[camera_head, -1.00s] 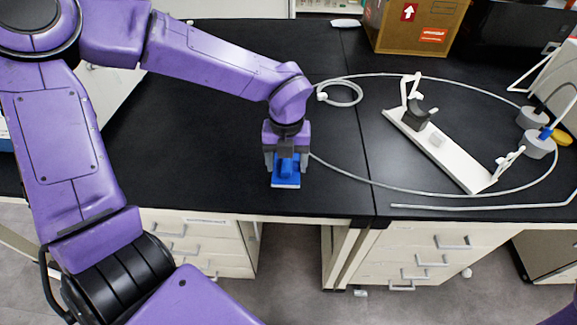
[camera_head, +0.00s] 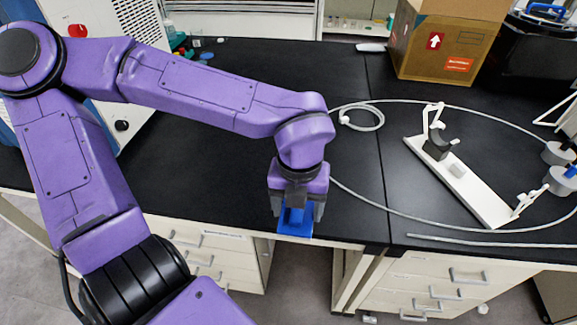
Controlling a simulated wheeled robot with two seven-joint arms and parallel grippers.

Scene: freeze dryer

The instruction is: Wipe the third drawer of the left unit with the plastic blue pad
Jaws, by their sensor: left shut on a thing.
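The blue plastic pad (camera_head: 295,222) is at the front edge of the black bench, with its lower end over the edge. My left gripper (camera_head: 297,205) comes down from above and is shut on the pad. The left drawer unit (camera_head: 222,250) stands under the bench, to the left below the gripper. Its stacked drawers have grey handles, and my left arm hides its left part. The third drawer's handle (camera_head: 203,274) shows only partly near the arm. The drawers look closed. My right gripper is not in view.
The black bench top (camera_head: 230,180) is clear around the gripper. A white stand (camera_head: 460,180) and a looped grey hose (camera_head: 400,215) lie to the right. A cardboard box (camera_head: 440,45) stands at the back. A second drawer unit (camera_head: 430,285) is at the lower right.

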